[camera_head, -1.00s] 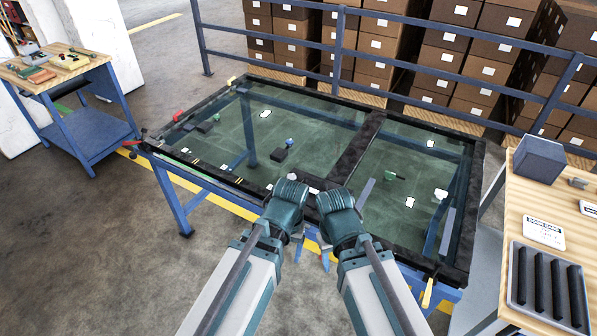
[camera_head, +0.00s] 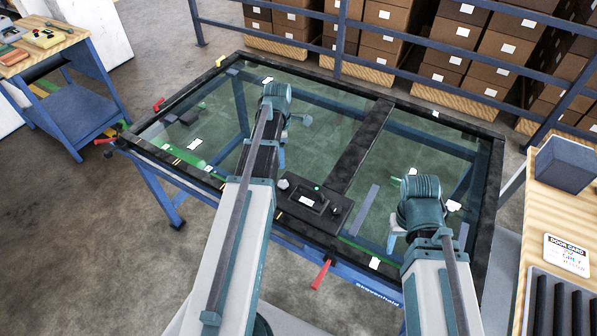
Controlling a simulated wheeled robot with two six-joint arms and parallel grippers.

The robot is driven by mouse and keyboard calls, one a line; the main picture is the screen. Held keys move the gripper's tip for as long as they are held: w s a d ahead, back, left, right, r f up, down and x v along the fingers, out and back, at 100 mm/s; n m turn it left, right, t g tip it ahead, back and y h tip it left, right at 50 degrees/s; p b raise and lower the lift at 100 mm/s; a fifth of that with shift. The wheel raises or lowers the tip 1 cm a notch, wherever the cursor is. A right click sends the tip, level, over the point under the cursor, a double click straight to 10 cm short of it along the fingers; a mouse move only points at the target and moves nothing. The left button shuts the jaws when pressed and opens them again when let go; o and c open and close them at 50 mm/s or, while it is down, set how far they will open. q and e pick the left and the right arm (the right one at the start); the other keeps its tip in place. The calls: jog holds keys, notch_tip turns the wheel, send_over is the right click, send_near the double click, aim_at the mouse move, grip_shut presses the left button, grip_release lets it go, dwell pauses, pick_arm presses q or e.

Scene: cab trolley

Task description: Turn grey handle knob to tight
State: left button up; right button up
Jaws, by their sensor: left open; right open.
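A light grey knob (camera_head: 283,184) sits at the left end of a black handle unit (camera_head: 313,203) on the near part of the glass door, just right of my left arm. My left gripper (camera_head: 289,135) is beyond the unit, over the door's left pane; its fingers are mostly hidden behind the wrist. A small blue-grey piece (camera_head: 300,119) shows beside it; I cannot tell if it is a finger or a door part. My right gripper (camera_head: 394,234) is open, over the right pane, apart from the knob. No contact with the knob is visible.
The door's dark frame (camera_head: 190,93) lies on a blue trolley (camera_head: 158,190). Red levers (camera_head: 322,275) stick out at its edges. A wooden bench (camera_head: 590,200) with a door card (camera_head: 566,254) is at the right. A blue rail (camera_head: 430,55) and boxes stand behind.

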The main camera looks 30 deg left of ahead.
aim_at(283, 183)
pick_arm(q)
notch_tip(283, 183, down, 14)
jog(key=b, duration=1.4)
jog(key=shift+r, duration=0.1)
grip_shut()
